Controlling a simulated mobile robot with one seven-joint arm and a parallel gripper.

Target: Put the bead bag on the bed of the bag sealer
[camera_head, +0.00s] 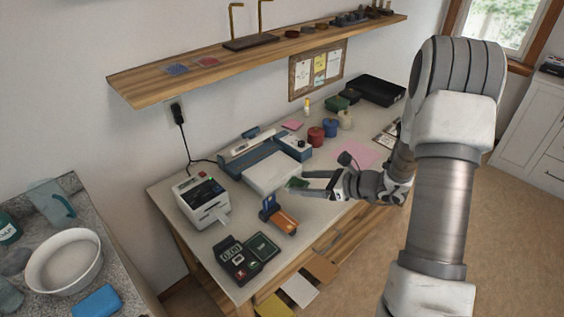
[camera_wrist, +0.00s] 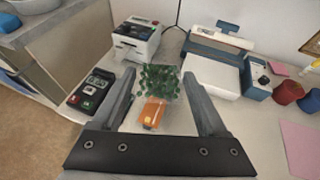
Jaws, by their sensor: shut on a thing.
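My gripper (camera_head: 296,182) is shut on the bead bag (camera_head: 299,183), a small bag of green beads. In the wrist view the bead bag (camera_wrist: 159,80) sits between the two fingertips (camera_wrist: 159,84). The bag sealer (camera_head: 237,160) is blue and white and stands at the back of the workbench, with a flat white bed (camera_head: 268,174) in front. In the head view the bag is just right of the bed's front end; its exact height above it is unclear. In the wrist view the bed (camera_wrist: 214,77) lies to the right of the bag.
An orange and blue tool (camera_head: 281,217) stands on the workbench (camera_head: 190,243) below the bag in the wrist view. Red (camera_head: 316,136) and blue jars stand right of the sealer.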

